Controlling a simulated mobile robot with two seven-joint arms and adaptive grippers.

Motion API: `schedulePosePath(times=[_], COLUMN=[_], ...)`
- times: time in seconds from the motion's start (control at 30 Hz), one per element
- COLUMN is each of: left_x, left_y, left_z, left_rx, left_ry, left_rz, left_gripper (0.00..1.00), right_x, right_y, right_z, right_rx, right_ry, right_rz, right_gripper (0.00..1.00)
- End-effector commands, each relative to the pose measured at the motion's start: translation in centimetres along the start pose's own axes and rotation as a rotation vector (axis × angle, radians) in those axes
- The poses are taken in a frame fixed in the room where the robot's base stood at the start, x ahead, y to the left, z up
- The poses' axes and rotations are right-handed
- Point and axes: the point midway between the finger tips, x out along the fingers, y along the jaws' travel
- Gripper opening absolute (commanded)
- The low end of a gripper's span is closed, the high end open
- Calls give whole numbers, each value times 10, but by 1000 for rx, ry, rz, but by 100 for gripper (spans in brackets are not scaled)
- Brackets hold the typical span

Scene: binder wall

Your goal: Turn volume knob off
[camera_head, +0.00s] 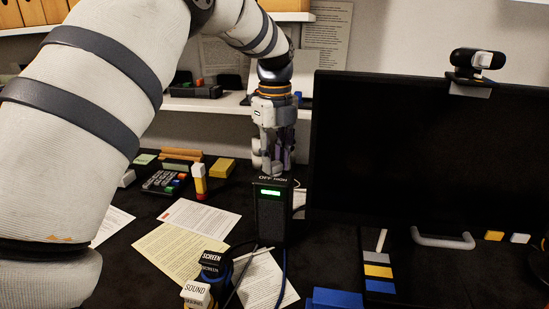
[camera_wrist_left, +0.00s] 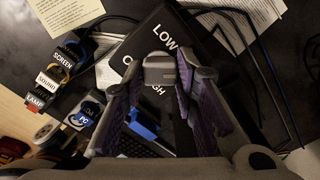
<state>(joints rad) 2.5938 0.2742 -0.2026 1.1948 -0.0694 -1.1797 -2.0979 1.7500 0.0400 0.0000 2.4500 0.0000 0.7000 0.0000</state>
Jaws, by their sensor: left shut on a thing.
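The volume control is a black upright box (camera_head: 271,215) with a lit green display on its front and "OFF" and "HIGH" printed along its top edge. In the left wrist view, its top face (camera_wrist_left: 178,22) shows "LOW" and partly covered lettering. A grey knob (camera_wrist_left: 158,67) sits on this top face. My left gripper (camera_head: 271,166) points down at the box top from above and is shut on the knob, with its purple-padded fingers (camera_wrist_left: 160,80) on either side. The exact angle of the knob is hard to tell. My right gripper is not in view.
A large dark monitor (camera_head: 430,150) with a webcam (camera_head: 478,62) stands close on the right. Labelled cable plugs (camera_head: 212,258) and paper sheets (camera_head: 178,250) lie in front and left. A keypad (camera_head: 165,182) and small blocks lie farther left. A shelf (camera_head: 205,104) runs behind.

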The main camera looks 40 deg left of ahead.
Motion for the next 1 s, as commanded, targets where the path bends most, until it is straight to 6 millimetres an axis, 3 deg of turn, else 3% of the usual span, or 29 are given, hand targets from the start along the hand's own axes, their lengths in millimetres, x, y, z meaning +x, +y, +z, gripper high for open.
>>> schedulePosePath(times=[0.4,1.0], left_x=[-2,0], left_y=[1,0], left_z=[0,0], left_rx=[-339,-909], left_ry=[1,1], left_rz=[-2,1], left_gripper=[0,0], right_x=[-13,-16], right_y=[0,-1], right_z=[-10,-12], right_rx=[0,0], right_ry=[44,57], right_rz=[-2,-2], right_gripper=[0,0])
